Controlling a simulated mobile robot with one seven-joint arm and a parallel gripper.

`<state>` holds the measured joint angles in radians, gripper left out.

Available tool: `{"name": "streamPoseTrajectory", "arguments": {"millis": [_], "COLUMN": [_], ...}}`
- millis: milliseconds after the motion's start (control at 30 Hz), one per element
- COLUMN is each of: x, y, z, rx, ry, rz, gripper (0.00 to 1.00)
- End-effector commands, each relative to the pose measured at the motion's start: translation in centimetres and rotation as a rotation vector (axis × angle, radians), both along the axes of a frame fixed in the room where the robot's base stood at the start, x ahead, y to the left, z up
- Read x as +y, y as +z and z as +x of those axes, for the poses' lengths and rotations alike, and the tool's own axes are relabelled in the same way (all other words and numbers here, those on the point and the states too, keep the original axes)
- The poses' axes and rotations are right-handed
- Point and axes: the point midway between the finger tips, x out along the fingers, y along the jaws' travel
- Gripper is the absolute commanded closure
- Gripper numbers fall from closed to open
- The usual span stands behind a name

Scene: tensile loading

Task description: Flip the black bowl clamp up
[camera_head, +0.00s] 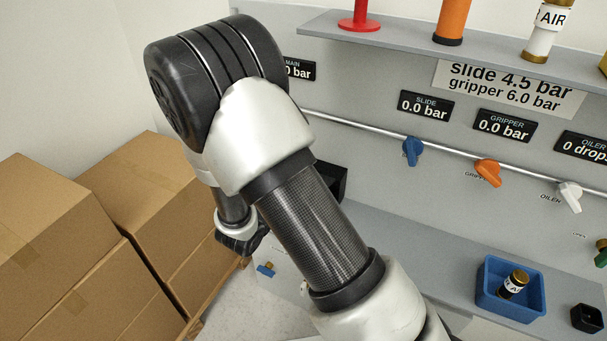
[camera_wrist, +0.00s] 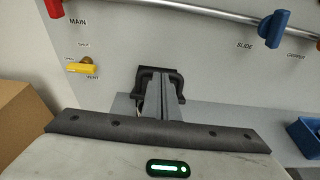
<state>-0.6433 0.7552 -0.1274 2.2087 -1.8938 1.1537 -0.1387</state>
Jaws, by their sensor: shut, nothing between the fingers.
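My gripper (camera_wrist: 163,90) shows in the wrist view as two grey fingers close together, with nothing held between them. A black angular shape (camera_wrist: 144,76) frames the finger ends; I cannot tell whether it is gripper hardware or something behind. In the head view my arm hides most of the gripper. No bowl clamp can be made out with certainty. A dark box-like part (camera_head: 337,181) shows behind my arm, beside the left end of the shelf; I cannot tell whether it belongs to the clamp.
The grey panel carries a blue slide valve (camera_head: 413,151), an orange gripper valve (camera_head: 488,172) and a white oiler valve (camera_head: 570,196). A yellow-handled valve (camera_wrist: 82,67) sits below MAIN. A blue bin (camera_head: 511,288) stands on the lower shelf. Cardboard boxes (camera_head: 55,235) stand left.

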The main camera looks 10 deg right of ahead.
Motion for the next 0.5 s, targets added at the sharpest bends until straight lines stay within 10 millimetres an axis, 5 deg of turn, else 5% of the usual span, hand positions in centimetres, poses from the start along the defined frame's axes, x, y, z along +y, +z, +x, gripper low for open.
{"name": "streamPoseTrajectory", "arguments": {"millis": [33, 500], "x": [-0.5, -3.8], "y": [2.1, 5.9], "z": [0.4, 4.9], "rx": [0.032, 0.387], "ry": [-0.007, -0.007], "rz": [0.029, 0.292], "gripper": [1.0, 1.0]}}
